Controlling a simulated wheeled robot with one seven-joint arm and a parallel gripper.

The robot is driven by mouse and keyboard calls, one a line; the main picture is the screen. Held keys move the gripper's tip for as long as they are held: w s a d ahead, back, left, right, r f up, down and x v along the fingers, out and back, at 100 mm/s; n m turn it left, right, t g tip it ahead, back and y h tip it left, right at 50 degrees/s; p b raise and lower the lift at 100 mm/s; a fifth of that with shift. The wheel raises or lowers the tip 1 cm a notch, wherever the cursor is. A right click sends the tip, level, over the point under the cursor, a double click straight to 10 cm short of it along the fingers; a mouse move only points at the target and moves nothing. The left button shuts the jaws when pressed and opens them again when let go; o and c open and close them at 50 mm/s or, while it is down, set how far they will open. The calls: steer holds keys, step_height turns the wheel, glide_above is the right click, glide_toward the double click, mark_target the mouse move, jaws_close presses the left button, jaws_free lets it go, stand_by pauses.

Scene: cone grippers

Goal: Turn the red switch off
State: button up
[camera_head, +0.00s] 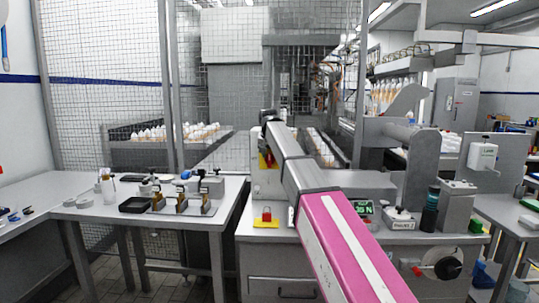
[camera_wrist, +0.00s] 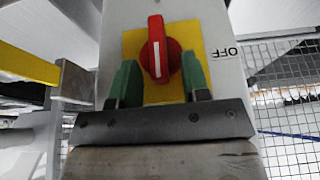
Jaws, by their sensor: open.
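The red switch (camera_wrist: 157,52) is a rotary knob with a white stripe on a yellow plate (camera_wrist: 183,46), seen in the wrist view. Its stripe points up and down in that picture. The word OFF (camera_wrist: 223,52) is printed on the grey box to the right of the plate. My gripper (camera_wrist: 160,82) is open, with one green finger on each side of the knob's lower part. I cannot tell whether the fingers touch it. In the head view the switch (camera_head: 269,159) shows small on a grey post, partly hidden by my arm's end.
My pink arm crosses the grey workbench (camera_head: 258,226) in the head view. A small red-and-yellow item (camera_head: 266,216) sits on its front left. A side table (camera_head: 72,190) holds bottles and small parts.

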steer(key=c, duration=0.7)
steer(key=shift+o, duration=0.2)
steer(key=shift+a, duration=0.1)
steer(key=shift+a+f+n+h, duration=0.15)
steer(key=shift+a+n+h, duration=0.25)
steer(key=shift+h, duration=0.8)
steer(key=f+n+h, duration=0.1)
steer(key=h, duration=0.3)
steer(key=a+f+n+t+h, duration=0.1)
steer(key=h, duration=0.4)
steer(key=a+f+n+h, duration=0.1)
steer(key=h, duration=0.3)
steer(key=shift+a+f+t+h, duration=0.2)
steer(key=shift+t+h, duration=0.1)
steer(key=shift+h, duration=0.1)
steer(key=shift+n, duration=0.3)
steer(key=shift+c, duration=0.2)
steer(key=shift+d+h, duration=0.1)
steer(key=shift+h, duration=0.3)
steer(key=shift+c, duration=0.4)
